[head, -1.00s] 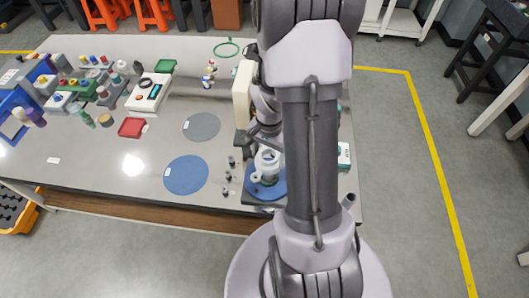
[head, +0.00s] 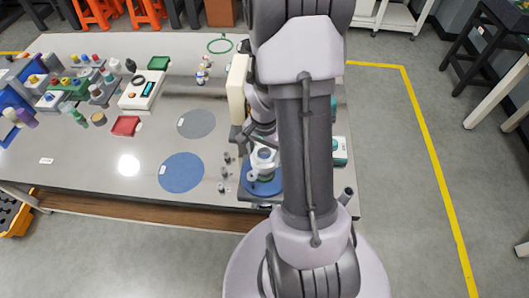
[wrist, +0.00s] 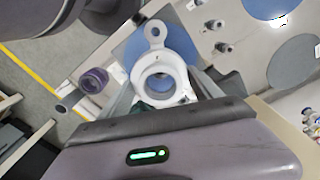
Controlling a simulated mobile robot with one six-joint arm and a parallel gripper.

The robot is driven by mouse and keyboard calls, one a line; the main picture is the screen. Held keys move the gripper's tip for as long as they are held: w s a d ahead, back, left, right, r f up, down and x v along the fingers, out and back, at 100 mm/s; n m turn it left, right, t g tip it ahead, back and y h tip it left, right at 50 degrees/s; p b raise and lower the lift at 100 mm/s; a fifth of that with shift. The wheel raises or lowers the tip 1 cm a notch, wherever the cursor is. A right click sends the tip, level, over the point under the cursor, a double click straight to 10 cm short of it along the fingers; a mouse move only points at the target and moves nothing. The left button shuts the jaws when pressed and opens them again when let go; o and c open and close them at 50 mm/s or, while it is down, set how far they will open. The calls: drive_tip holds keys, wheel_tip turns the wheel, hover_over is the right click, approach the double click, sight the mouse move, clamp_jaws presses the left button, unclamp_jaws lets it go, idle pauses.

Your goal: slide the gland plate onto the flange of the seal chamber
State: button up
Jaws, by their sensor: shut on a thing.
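My gripper (wrist: 160,98) is shut on the gland plate (wrist: 157,58), a white ring with a round bore and a lug with a hole. The lug points away from my gripper in the wrist view. In the head view my gripper (head: 263,149) is low over the blue round pad (head: 262,187) at the bench's right end. White parts of the seal chamber (head: 262,168) show below the fingers there. The plate sits over the chamber, but I cannot tell whether it touches the flange. My arm hides the right side of this spot.
Several small dark fittings (head: 226,173) stand just left of the blue pad. A purple cylindrical part (wrist: 93,80) is on the other side in the wrist view. A larger blue disc (head: 181,173) and a grey disc (head: 196,124) lie flat to the left.

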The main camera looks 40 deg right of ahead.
drive_tip(key=shift+f+b, duration=1.5)
drive_tip(key=shift+f, duration=0.15)
drive_tip(key=shift+f+b, duration=0.8)
drive_tip(key=shift+b, duration=0.05)
drive_tip(key=shift+f+b, duration=0.6)
drive_tip(key=shift+f+b, duration=0.75)
drive_tip(key=shift+b, duration=0.05)
drive_tip(key=o, duration=1.9)
